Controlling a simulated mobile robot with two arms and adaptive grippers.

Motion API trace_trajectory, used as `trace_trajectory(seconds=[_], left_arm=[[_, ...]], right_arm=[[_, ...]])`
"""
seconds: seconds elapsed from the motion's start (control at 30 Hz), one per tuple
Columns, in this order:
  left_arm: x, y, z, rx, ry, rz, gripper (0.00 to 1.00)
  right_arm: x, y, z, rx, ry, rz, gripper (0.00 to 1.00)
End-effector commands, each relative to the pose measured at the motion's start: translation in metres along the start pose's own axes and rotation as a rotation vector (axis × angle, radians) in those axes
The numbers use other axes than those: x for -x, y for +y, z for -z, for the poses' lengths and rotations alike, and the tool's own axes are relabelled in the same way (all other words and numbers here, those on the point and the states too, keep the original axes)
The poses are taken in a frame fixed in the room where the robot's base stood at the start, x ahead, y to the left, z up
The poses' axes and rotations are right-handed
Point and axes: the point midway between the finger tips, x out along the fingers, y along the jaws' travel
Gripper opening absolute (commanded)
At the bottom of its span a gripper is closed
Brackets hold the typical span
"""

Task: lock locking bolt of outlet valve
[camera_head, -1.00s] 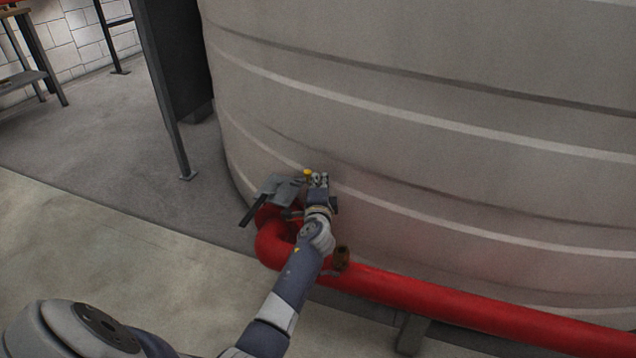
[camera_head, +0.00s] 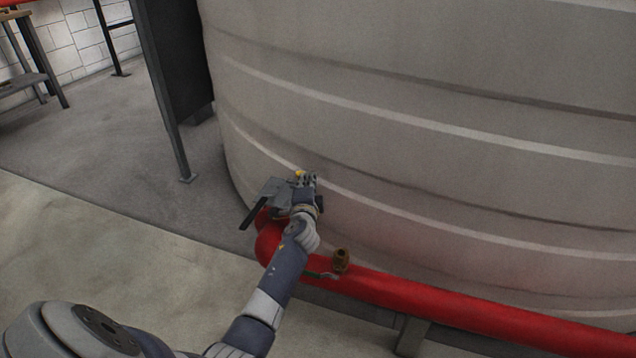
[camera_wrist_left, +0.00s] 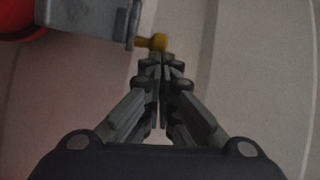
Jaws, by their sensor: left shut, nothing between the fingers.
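The outlet valve (camera_head: 270,192) is a grey housing with a dark lever (camera_head: 253,212), on the end of a red pipe beside the tank. Its yellow locking bolt (camera_head: 299,174) sticks out at the housing's right side. In the left wrist view the bolt's rounded yellow head (camera_wrist_left: 158,42) is just beyond my fingertips, and its stem runs left into the grey bracket (camera_wrist_left: 95,20). My left gripper (camera_head: 309,178) is shut and empty, its tips (camera_wrist_left: 161,58) right at the bolt head. I cannot tell whether they touch. My arm hides part of the valve. My right gripper is out of view.
The large grey ribbed tank (camera_head: 430,110) stands close behind the gripper. A dark metal post (camera_head: 170,110) stands at left. The floor (camera_head: 90,240) at left is clear.

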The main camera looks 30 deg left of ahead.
Motion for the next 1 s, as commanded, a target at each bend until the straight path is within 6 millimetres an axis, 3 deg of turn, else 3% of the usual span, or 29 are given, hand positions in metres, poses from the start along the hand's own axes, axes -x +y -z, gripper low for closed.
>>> trace_trajectory(seconds=[0.27,0.7,1.0], left_arm=[[0.012,0.001,0.000,-0.001,0.000,-0.001,0.00],[0.086,0.001,0.001,0.001,0.001,-0.002,0.00],[0.118,-0.001,0.001,0.000,0.000,-0.001,0.00]], right_arm=[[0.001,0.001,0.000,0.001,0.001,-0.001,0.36],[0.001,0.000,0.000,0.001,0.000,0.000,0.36],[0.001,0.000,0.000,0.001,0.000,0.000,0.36]])
